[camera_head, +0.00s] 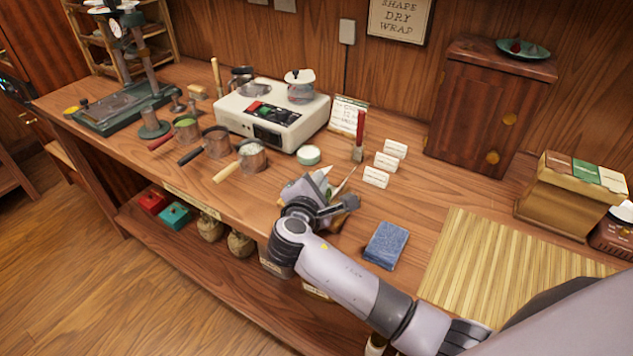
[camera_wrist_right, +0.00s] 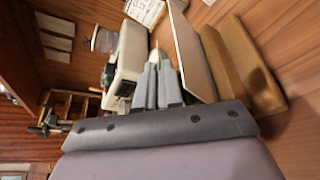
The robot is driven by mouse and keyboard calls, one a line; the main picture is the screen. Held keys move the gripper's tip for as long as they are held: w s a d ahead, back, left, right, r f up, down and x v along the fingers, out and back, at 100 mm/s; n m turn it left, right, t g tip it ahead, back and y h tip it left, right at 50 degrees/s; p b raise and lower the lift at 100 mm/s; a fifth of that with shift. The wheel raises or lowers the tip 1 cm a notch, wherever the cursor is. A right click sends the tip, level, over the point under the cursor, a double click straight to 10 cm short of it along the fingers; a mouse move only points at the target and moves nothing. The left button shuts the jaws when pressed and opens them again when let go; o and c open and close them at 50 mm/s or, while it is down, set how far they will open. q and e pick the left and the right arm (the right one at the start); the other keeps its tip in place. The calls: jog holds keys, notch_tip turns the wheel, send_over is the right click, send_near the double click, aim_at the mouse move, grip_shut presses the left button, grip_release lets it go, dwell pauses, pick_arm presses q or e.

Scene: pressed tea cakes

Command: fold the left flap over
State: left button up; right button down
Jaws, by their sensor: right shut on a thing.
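My right gripper (camera_head: 330,192) is low over the front middle of the workbench, and its arm crosses in from the lower right. Its jaws also show in the right wrist view (camera_wrist_right: 159,86), close together. Beside them there stands a thin pale panel (camera_wrist_right: 188,50), which looks like the left flap. A tan, block-like piece (camera_wrist_right: 240,72) lies just right of it. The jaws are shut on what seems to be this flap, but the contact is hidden. In the head view my gripper covers most of the wrap; only pale slivers show. My left gripper is out of view.
A blue cloth pad (camera_head: 386,245) and a slatted bamboo mat (camera_head: 470,262) lie to the right. Small white cards (camera_head: 376,177) stand behind my gripper. A white appliance (camera_head: 272,112) and handled pots (camera_head: 252,158) stand to the left. A wooden cabinet (camera_head: 487,110) stands at the back.

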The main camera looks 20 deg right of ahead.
dwell(0.3)
jog(key=c, duration=1.4)
grip_release()
jog(key=shift+s, duration=0.1)
jog(key=shift+o, duration=0.2)
